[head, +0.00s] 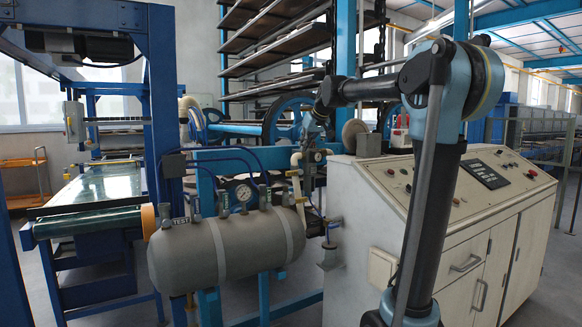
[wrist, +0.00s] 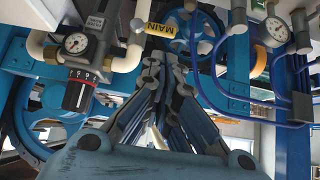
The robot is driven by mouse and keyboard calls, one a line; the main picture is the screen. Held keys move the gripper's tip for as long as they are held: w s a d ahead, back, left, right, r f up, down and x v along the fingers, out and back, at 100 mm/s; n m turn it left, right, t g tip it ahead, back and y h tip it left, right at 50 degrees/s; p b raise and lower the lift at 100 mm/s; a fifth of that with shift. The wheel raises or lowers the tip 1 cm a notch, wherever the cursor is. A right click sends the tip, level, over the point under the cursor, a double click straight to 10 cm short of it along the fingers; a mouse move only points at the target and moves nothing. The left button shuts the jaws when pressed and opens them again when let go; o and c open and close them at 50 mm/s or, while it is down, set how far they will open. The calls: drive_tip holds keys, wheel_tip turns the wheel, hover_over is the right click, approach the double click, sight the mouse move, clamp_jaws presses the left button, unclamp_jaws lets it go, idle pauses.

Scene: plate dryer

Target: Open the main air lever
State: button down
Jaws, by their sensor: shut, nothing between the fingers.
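A yellow label or handle marked MAIN (wrist: 143,28) shows near the top middle of the wrist view, beside cream pipework. It lies just beyond my gripper's fingertips, slightly left of them. My gripper (wrist: 166,62) is shut and empty, its fingers pointing toward the pipes, and I see no contact with the MAIN part. In the head view my gripper end (head: 324,112) is small and dark, above and right of the cream pipe (head: 297,172). I cannot make out the MAIN lever clearly there.
A pressure regulator (wrist: 78,90) with a gauge hangs left of my fingers in the wrist view. Blue hoses (wrist: 205,85) and another gauge (wrist: 277,28) are at right. In the head view, a grey air tank (head: 230,250) and a cream control console (head: 450,215) flank the pipework.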

drive_tip(key=w+a+r, duration=0.2)
drive_tip(key=shift+w, duration=0.35)
drive_tip(key=shift+f, duration=0.1)
hover_over(295, 173)
drive_tip(key=s+a, duration=0.1)
drive_tip(key=s, duration=0.1)
wheel_tip(295, 173, down, 7)
drive_tip(key=f, duration=0.4)
drive_tip(key=shift+w+a, duration=0.25)
drive_tip(key=shift+w, duration=0.1)
drive_tip(key=shift+a, duration=0.1)
